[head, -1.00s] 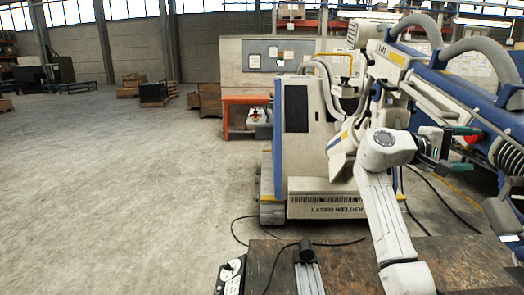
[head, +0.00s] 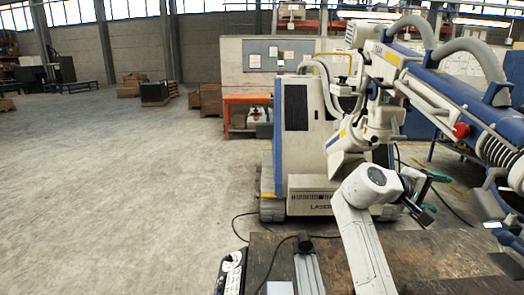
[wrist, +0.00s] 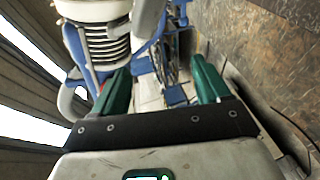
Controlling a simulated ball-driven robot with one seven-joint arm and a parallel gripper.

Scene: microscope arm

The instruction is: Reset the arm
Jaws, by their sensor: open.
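The jointed white-and-blue machine arm (head: 455,88) reaches from the tall wheeled body (head: 303,135) down to the right edge of the head view. It carries a red knob (head: 461,130) and a ribbed white spring or bellows (head: 497,150), which also shows in the wrist view (wrist: 106,44). Its far right end is cut off. My gripper (head: 431,194) is below the machine arm in the head view, apart from the knob. In the wrist view my gripper (wrist: 163,85) has its green fingers spread, with nothing held between them.
A dark worn tabletop (head: 445,260) lies in front, below my gripper; it also shows in the wrist view (wrist: 270,60). A metal rail (head: 307,272) with a black knob sits at its left. Cables lie on the floor. Open concrete floor (head: 120,190) spreads left.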

